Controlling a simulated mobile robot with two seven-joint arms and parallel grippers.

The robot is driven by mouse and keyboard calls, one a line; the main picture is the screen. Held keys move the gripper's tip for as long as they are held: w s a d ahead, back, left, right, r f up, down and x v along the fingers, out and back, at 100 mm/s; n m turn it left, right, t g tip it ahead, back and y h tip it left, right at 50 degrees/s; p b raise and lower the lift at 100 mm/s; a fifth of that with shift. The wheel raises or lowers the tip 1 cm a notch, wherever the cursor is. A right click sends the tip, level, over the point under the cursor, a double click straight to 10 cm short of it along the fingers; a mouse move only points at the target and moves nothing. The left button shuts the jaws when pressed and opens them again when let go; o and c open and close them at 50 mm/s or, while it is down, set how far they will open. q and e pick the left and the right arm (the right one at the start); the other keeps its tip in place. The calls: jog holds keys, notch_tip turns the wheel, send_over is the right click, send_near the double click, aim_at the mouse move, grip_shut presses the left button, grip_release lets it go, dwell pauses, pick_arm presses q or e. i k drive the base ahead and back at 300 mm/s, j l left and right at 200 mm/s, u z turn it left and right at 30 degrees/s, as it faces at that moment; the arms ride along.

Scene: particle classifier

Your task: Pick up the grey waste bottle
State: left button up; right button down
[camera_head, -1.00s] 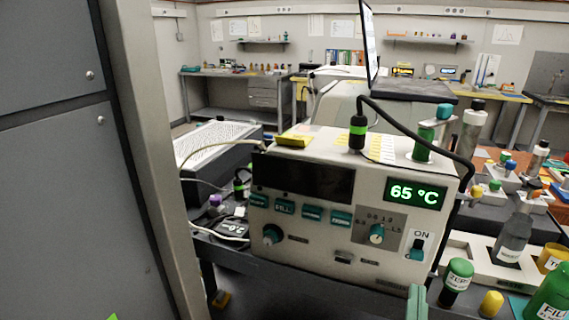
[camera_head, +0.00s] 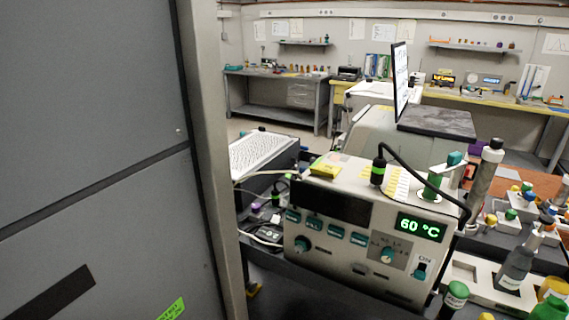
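A grey bottle (camera_head: 517,264) with a pale label and a narrow neck stands at the lower right, in a white holder (camera_head: 462,272) to the right of the heater device. The label is too small to read, so I cannot confirm that it is the waste bottle. Neither of my grippers shows in the head view.
A beige device (camera_head: 340,262) reading 60 °C stands at the centre, with a black cable looping over it. A tall grey cabinet (camera_head: 95,130) fills the left. Green-capped bottle (camera_head: 455,295) and a yellow container (camera_head: 552,289) crowd the lower right. Benches line the back wall.

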aim_at(517, 263)
jog(key=z, duration=1.6)
jog(key=i+l+u, duration=0.2)
jog(key=l+u, duration=0.15)
jog(key=l, duration=1.15)
jog(key=l+u, duration=0.35)
jog(key=l, duration=1.1)
jog(key=i+l, duration=0.05)
